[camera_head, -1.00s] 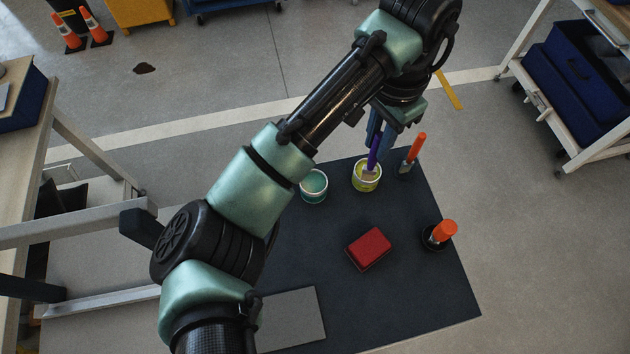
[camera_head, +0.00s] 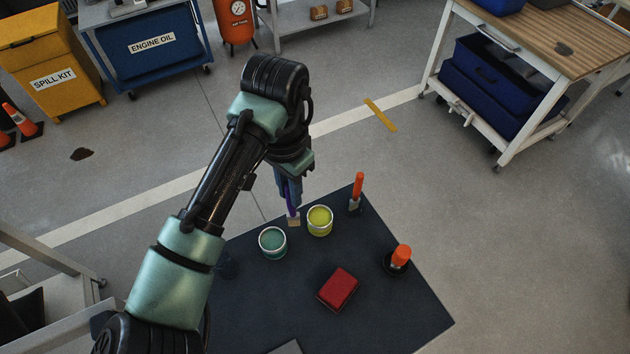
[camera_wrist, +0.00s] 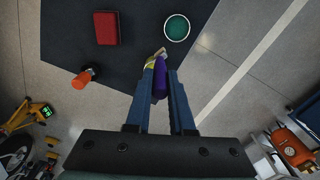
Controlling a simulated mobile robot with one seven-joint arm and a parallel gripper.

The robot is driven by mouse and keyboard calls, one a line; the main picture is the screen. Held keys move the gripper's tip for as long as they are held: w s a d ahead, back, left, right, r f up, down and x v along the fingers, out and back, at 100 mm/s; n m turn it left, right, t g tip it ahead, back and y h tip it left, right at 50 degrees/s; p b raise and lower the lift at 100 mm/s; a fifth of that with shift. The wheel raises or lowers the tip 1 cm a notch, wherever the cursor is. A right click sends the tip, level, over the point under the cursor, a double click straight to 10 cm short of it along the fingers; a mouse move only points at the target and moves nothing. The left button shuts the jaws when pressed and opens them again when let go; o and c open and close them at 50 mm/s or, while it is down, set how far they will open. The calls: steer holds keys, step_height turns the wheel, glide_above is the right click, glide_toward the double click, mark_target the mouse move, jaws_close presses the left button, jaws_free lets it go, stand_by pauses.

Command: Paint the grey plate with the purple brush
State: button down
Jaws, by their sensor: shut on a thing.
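My gripper (camera_head: 290,196) is shut on the purple brush (camera_head: 292,213), which points down with its pale bristles between the two paint tins. In the wrist view the brush (camera_wrist: 160,80) sits between my fingertips. The tin of yellow paint (camera_head: 320,217) is just right of the bristles in the head view. In the wrist view it is mostly hidden behind the brush and finger. The tin of teal paint (camera_head: 272,241) is to the left. The grey plate (camera_head: 287,348) shows only as a corner at the bottom edge of the head view.
A red block (camera_head: 338,288) lies on the dark mat (camera_head: 392,318). An orange-handled tool (camera_head: 357,190) stands at the mat's far corner. Another orange handle (camera_head: 401,256) stands in a black holder at the right edge. The mat's front right is clear.

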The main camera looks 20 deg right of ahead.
steer(key=a+f+b, duration=0.3)
steer(key=a+f, duration=0.2)
steer(key=shift+w+f+b, duration=0.3)
steer(key=shift+w, duration=0.05)
stand_by(0.4)
steer(key=shift+s+a+f, duration=0.1)
steer(key=shift+f, duration=0.5)
stand_by(2.6)
step_height(320, 180, up, 7)
steer(key=p, duration=0.7)
stand_by(0.8)
